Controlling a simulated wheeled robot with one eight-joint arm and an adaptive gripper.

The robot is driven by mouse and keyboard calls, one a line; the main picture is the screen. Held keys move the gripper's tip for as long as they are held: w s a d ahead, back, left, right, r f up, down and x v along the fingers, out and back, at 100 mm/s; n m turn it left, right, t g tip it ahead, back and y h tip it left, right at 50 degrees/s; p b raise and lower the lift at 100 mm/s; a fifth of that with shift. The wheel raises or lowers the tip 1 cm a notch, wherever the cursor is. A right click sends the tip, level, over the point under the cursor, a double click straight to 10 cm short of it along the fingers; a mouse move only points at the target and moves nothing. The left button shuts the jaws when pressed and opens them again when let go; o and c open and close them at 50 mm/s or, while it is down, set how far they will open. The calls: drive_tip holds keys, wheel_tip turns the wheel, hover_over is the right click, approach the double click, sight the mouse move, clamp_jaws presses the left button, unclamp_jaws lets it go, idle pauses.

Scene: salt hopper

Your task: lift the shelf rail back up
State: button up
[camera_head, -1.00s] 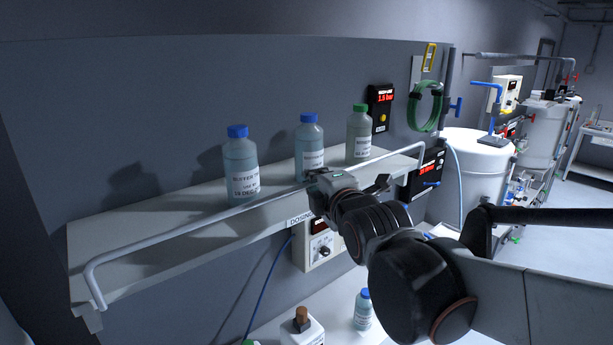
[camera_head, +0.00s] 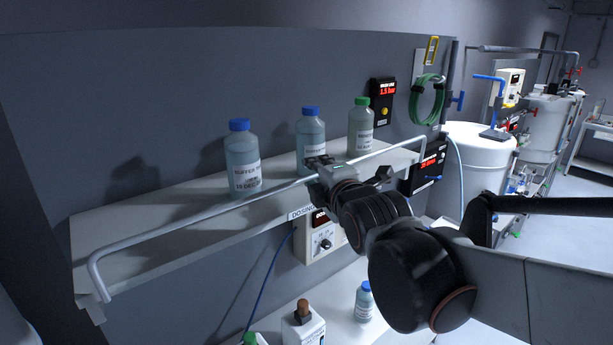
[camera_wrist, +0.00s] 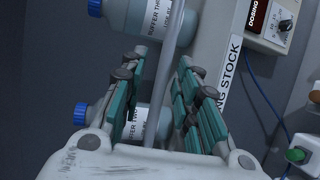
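The shelf rail (camera_head: 190,222) is a pale bar with bent ends along the front of the grey shelf (camera_head: 130,224). Its left end bends down to a bracket at the shelf's front corner. My gripper (camera_head: 318,162) is at the rail, right of its middle, in front of the middle blue-capped bottle (camera_head: 311,132). In the wrist view, the rail (camera_wrist: 172,55) passes lengthwise between the teal-padded fingers of my gripper (camera_wrist: 160,62), with gaps on both sides. My gripper is open. My wrist hides a short stretch of the rail.
A blue-capped bottle (camera_head: 241,155) and a green-capped bottle (camera_head: 361,128) also stand on the shelf behind the rail. A dosing box (camera_head: 320,240) hangs below it. A small bottle (camera_head: 364,302) stands on the lower surface. A white tank (camera_head: 470,170) is at the right.

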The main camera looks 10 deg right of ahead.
drive_tip(key=v, duration=1.2)
drive_tip(key=shift+f, duration=0.1)
